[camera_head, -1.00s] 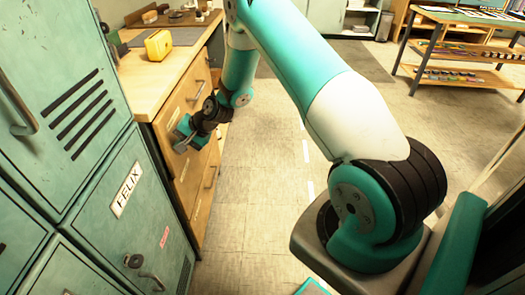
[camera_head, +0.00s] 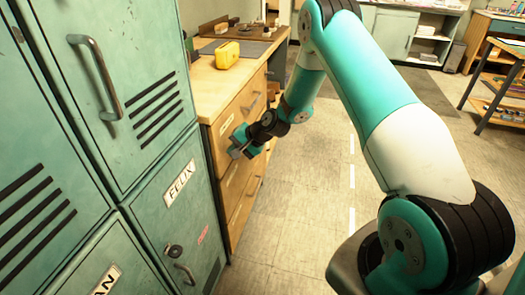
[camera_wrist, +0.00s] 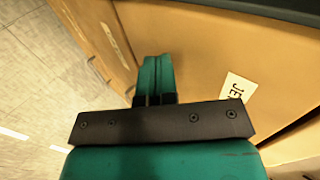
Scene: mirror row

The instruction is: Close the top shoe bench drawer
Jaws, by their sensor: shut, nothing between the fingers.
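The wooden shoe bench (camera_head: 205,85) stands beyond the lockers, with its drawer fronts facing right. The top drawer front (camera_head: 236,112) has a bar handle and a small pale label; I cannot tell whether it is fully flush with the bench. My gripper (camera_head: 236,150) is in front of the bench's drawer fronts, low on the upper one. In the wrist view my gripper (camera_wrist: 154,75) is shut and empty, its teal fingers pointing at a wooden front (camera_wrist: 190,60) with a label (camera_wrist: 237,87) to their right. Whether the fingertips touch the wood is unclear.
Green lockers (camera_head: 110,80) with protruding handles stand close on the left, one labelled FELIX. A yellow object (camera_head: 227,55) sits on the bench top. The tiled floor (camera_head: 310,200) right of the bench is open. A shelf table (camera_head: 495,90) is at far right.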

